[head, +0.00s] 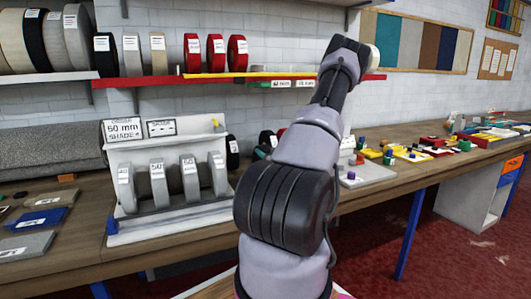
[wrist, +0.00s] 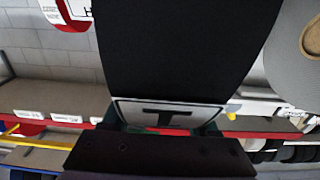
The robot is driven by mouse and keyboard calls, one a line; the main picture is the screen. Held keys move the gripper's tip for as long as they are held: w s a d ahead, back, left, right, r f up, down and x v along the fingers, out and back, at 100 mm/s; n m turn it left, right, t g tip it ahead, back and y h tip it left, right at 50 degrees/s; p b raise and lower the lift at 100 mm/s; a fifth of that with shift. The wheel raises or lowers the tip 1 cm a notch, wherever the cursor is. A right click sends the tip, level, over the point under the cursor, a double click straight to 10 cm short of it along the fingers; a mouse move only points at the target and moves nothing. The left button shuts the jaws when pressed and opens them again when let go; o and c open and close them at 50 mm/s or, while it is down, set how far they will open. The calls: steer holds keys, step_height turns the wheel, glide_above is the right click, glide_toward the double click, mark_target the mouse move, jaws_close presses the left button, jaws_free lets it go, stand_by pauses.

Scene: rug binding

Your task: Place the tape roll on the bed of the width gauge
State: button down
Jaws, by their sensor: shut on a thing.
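In the wrist view my gripper (wrist: 165,128) is shut on a tape roll. I cannot identify the width gauge for certain. A low pale plate (head: 372,178) with small green and purple parts lies on the bench just right of my arm, partly hidden by it.
A white stand (head: 165,222) with several upright grey rolls and a "60 mm" card is left of my arm. A shelf (head: 160,80) with red rolls (head: 214,54) runs above. Flat coloured samples (head: 40,220) lie at left. Small coloured pieces (head: 435,145) clutter the right bench.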

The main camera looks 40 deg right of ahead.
steer(key=shift+f, duration=0.1)
steer(key=shift+c, duration=0.8)
jaws_free()
